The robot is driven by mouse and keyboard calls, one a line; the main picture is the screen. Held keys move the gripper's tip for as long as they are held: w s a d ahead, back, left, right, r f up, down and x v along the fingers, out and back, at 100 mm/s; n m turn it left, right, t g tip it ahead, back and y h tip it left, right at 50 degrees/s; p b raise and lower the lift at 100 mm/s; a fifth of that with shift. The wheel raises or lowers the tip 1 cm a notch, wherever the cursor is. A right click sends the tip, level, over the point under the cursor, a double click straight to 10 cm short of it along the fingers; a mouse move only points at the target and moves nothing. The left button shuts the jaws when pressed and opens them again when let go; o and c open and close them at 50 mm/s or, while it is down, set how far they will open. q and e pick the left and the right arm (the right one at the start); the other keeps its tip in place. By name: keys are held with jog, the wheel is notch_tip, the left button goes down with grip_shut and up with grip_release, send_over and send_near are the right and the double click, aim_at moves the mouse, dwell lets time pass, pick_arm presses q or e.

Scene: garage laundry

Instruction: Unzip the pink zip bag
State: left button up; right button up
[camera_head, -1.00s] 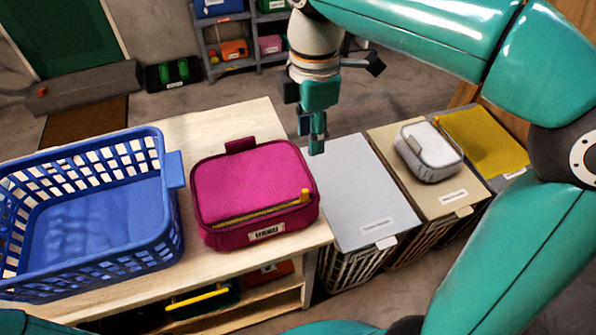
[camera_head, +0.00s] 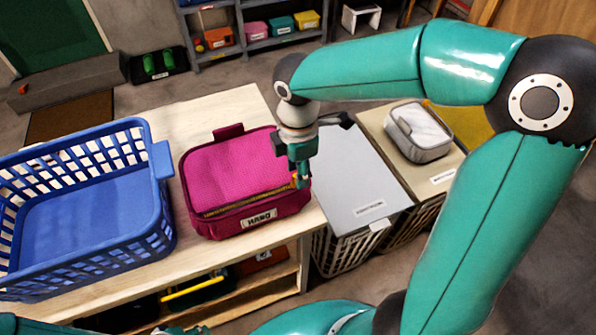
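The pink zip bag (camera_head: 232,175) lies on the wooden table, label side towards me. A yellow zip runs along its near top edge, with an orange-yellow pull at the right end. My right gripper (camera_head: 302,182) points down at that right end, and its fingertips overlap the pull, which is mostly hidden. I cannot tell whether the fingers are closed on the pull or only beside it.
A blue laundry basket (camera_head: 168,190) stands left of the bag on the wooden table (camera_head: 215,108). To the right are lidded hampers, one with a grey lid (camera_head: 345,185) and one with a beige lid bearing a grey zip bag (camera_head: 420,130). Shelves with small boxes stand behind.

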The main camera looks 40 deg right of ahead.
jog(key=shift+f, duration=0.7)
grip_shut()
